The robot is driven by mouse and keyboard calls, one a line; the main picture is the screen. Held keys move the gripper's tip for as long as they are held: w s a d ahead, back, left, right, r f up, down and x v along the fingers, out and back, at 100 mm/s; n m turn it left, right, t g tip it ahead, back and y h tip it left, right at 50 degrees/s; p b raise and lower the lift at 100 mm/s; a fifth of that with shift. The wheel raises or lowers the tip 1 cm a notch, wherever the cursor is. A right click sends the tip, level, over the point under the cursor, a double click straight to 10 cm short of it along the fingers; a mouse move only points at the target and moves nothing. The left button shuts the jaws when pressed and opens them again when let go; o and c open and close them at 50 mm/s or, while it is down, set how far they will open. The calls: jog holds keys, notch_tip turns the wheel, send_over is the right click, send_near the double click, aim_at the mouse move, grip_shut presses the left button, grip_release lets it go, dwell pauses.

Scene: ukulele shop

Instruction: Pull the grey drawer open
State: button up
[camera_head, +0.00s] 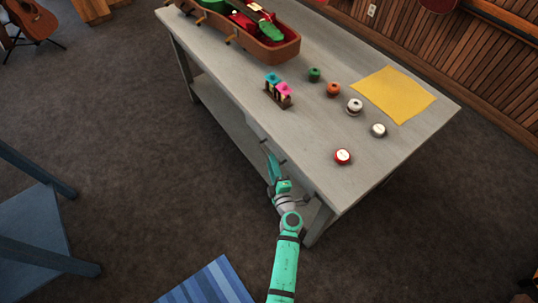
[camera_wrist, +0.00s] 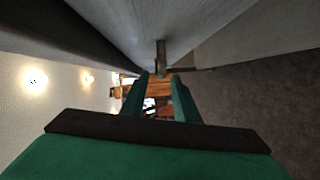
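The grey drawer (camera_head: 252,127) is in the long side of the grey table, partly hidden behind my gripper. Its dark handle (camera_wrist: 161,56) shows in the wrist view just ahead of my fingertips, in line with the gap between them. My gripper (camera_wrist: 161,78) has its two green fingers apart, with background visible between them. In the head view my gripper (camera_head: 271,160) is beside the table's side, at the handle. I cannot tell whether the fingers touch the handle. The drawer looks closed or nearly so.
The grey table (camera_head: 410,140) holds an open instrument case (camera_head: 275,52), a small block with pink and teal pieces (camera_head: 278,92), several small round containers and a yellow cloth (camera_head: 393,94). A blue chair (camera_head: 35,230) and blue rug (camera_head: 208,285) are at lower left. Floor between is clear.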

jog(key=shift+x, duration=2.5)
jog(key=shift+c, duration=0.7)
grip_shut()
